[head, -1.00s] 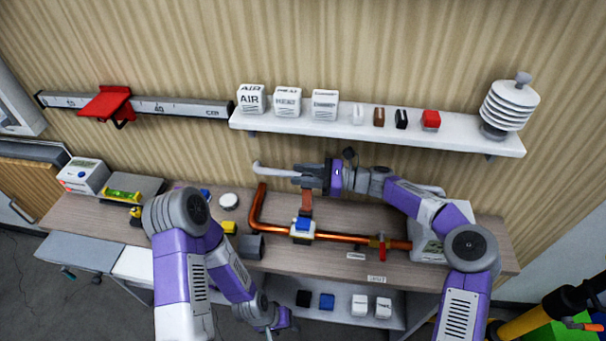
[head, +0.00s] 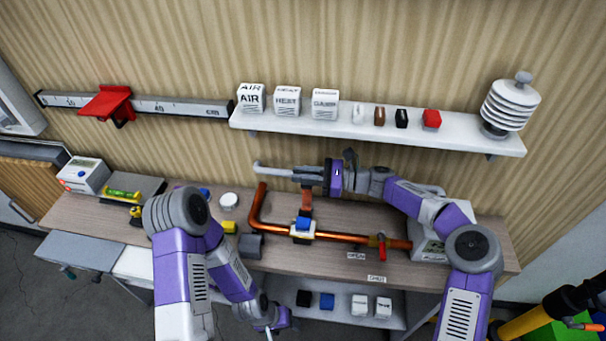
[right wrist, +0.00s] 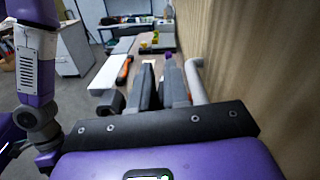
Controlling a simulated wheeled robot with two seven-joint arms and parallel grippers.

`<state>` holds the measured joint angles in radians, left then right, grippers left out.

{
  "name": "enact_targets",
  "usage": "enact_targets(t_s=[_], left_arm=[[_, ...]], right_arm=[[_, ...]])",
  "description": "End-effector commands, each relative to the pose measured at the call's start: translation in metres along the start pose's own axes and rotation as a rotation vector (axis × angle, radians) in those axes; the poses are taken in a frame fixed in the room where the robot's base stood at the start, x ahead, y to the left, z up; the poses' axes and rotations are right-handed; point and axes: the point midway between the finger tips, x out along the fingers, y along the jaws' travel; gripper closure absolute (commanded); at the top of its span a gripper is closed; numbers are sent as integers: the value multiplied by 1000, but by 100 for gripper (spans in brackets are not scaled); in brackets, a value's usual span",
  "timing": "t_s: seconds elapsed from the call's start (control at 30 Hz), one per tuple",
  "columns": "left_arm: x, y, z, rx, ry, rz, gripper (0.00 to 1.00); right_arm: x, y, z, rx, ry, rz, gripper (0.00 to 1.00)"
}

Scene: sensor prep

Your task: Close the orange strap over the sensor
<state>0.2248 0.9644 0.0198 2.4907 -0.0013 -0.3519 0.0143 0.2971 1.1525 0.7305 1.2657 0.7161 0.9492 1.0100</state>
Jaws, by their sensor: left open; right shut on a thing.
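The sensor, a small block with a blue top and white body (head: 302,225), sits on the copper pipe on the bench. The orange strap (head: 306,200) stands up behind the sensor, not lying over its blue top. My right gripper (head: 300,174) is shut at the strap's upper end, above and behind the sensor. The right wrist view shows its dark fingers (right wrist: 160,88) close up, and the strap between them cannot be made out there. My left gripper (head: 277,326) is open and low, in front of the bench edge, away from the strap.
The copper pipe (head: 345,236) runs along the bench, with a red-handled valve (head: 382,246) to the right. The wall shelf (head: 460,134) is above.

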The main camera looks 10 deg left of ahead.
Motion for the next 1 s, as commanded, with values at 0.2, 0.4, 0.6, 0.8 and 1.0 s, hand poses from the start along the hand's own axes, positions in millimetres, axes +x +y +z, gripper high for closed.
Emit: enact_targets(t_s=[0.2, 0.4, 0.6, 0.8, 1.0], left_arm=[[2, -1, 0, 0, 0, 0, 38], [7, -3, 0, 0, 0, 0, 38], [18, -7, -1, 0, 0, 0, 38], [32, -12, -1, 0, 0, 0, 38], [42, -16, -2, 0, 0, 0, 38]], right_arm=[[-1, 2, 4, -44, -1, -5, 100], [-1, 13, 7, -131, 0, -5, 100], [0, 32, 9, -279, 2, -3, 100], [0, 50, 8, -420, 6, -2, 100], [1, 63, 8, -525, 7, -2, 100]])
